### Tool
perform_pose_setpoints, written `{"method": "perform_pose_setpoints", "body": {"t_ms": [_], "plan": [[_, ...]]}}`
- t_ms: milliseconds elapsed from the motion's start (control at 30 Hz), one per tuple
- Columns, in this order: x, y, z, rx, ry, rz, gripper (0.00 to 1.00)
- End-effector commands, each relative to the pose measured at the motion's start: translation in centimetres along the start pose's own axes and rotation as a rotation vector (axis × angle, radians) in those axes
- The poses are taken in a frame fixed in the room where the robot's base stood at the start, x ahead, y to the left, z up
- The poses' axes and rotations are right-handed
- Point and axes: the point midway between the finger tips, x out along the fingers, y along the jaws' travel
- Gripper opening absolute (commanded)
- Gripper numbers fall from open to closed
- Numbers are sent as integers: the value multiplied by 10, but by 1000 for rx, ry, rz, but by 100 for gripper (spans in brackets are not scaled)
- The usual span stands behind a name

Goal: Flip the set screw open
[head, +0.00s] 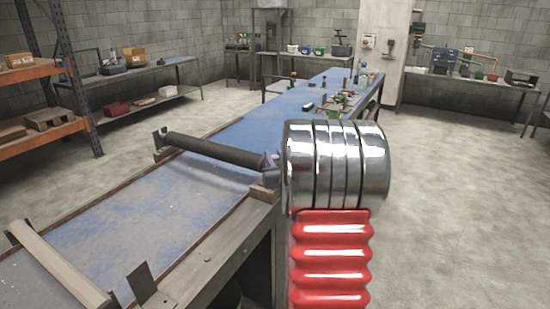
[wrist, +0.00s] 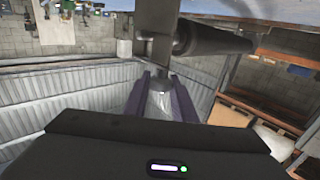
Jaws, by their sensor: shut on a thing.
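My gripper (wrist: 160,82) has two purple fingers, shut on a small grey metal piece (wrist: 159,104) that I take for the set screw. This piece is at the near end of a dark roller tube (wrist: 215,42), beside an upright bracket plate (wrist: 158,28). In the head view the roller tube (head: 215,150) lies across the blue table. My silver and red arm hides the rest. The set screw cannot be made out in the head view, and its tilt is unclear.
The long blue table (head: 120,215) has raised side rails. A second crossbar (head: 60,265) and an upright bracket (head: 148,288) stand at its near end. Orange shelving (head: 45,70) is at the left. The concrete floor (head: 450,190) at the right is clear.

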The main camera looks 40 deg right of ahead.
Motion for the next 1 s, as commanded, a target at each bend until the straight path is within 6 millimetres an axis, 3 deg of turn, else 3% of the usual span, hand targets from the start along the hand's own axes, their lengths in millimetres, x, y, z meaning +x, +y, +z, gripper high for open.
{"method": "perform_pose_setpoints", "body": {"t_ms": [1000], "plan": [[0, -3, 1, 1, -1, 404, 2]]}}
